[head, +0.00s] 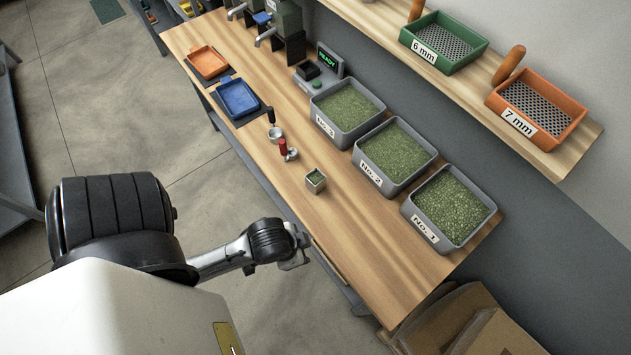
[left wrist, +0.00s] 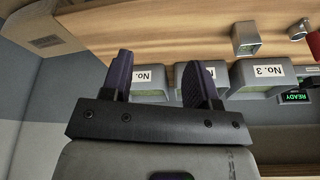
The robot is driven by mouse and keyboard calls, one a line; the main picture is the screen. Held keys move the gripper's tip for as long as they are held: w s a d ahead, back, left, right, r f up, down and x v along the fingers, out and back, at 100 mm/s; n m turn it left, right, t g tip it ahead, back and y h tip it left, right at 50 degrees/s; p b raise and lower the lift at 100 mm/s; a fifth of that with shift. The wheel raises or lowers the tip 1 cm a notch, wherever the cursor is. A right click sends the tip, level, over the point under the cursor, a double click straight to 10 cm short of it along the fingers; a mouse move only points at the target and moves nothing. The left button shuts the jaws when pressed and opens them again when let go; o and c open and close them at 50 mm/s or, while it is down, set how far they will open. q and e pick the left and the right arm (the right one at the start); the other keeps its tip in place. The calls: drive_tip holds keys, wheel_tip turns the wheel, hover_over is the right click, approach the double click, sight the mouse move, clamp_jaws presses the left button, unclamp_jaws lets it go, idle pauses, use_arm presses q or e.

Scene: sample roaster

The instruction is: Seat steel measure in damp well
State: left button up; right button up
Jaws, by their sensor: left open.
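A small square steel cup (head: 315,182) with green granules stands upright on the bench; I take it as the steel measure. It also shows in the left wrist view (left wrist: 246,38). My left gripper (head: 300,248) is near the bench's front edge, apart from the cup. In the left wrist view its two fingers (left wrist: 160,78) are spread and empty. My right gripper is not in view.
Three grey bins of green granules, No. 1 (head: 421,229), No. 2 (head: 370,173) and No. 3 (head: 325,126), line the bench back. A red-handled tool (head: 284,147) and a small round cup (head: 275,133) stand near the square cup. The blue tray (head: 237,98) lies farther left.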

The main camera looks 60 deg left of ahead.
use_arm(q)
drive_tip(key=o, duration=0.6)
drive_tip(key=shift+o, duration=0.2)
